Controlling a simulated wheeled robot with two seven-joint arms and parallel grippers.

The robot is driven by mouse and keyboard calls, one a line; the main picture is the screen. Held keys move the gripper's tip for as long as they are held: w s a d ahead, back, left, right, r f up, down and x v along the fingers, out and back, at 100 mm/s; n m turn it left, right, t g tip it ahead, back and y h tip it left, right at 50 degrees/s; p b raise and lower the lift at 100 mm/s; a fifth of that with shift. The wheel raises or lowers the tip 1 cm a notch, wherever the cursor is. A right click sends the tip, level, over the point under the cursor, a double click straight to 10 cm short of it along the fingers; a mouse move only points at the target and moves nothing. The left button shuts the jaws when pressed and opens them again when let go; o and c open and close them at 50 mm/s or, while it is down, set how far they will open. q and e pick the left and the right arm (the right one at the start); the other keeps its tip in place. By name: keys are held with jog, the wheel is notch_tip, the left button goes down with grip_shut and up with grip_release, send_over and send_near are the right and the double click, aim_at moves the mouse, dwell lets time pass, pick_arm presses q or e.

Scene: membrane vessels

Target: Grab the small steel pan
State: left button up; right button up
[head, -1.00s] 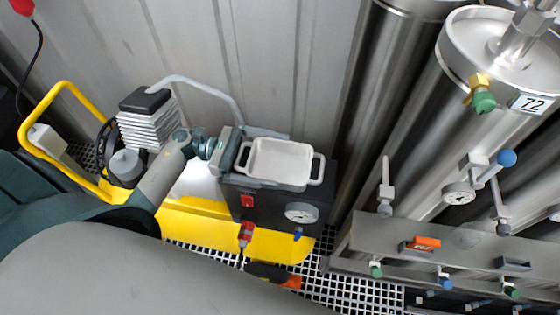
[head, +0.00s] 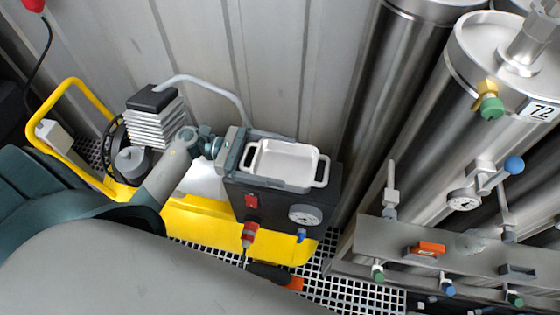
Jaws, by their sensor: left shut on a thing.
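The small steel pan (head: 284,160) is a light, shallow rectangular pan with a loop handle at each short end. It sits over the top of the dark compressor box (head: 268,202); whether it touches the box I cannot tell. My left gripper (head: 241,156) reaches in from the left and is shut on the pan's left handle end. My right gripper is not in view.
A yellow-framed compressor (head: 192,219) carries a grey tube handle (head: 205,83), a gauge (head: 304,214) and a red switch (head: 251,200). Tall steel vessels (head: 480,150) with valves stand at the right. A corrugated wall (head: 265,55) rises behind. White grating (head: 355,295) lies below.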

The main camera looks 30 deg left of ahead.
aim_at(279, 172)
pick_arm(q)
jog(key=shift+r, duration=0.2)
jog(key=shift+r+b, duration=0.45)
jog(key=shift+r, duration=0.1)
jog(key=r, duration=0.1)
jog(key=r+b, duration=0.1)
jog(key=d+r, duration=0.1)
jog(key=shift+s, duration=0.35)
jog(key=s+d+r+b, duration=0.3)
jog(key=s+d+r, duration=0.3)
jog(key=d, duration=0.2)
jog(key=shift+d+r, duration=0.25)
jog(key=shift+r, duration=0.05)
jog(key=shift+s, duration=0.1)
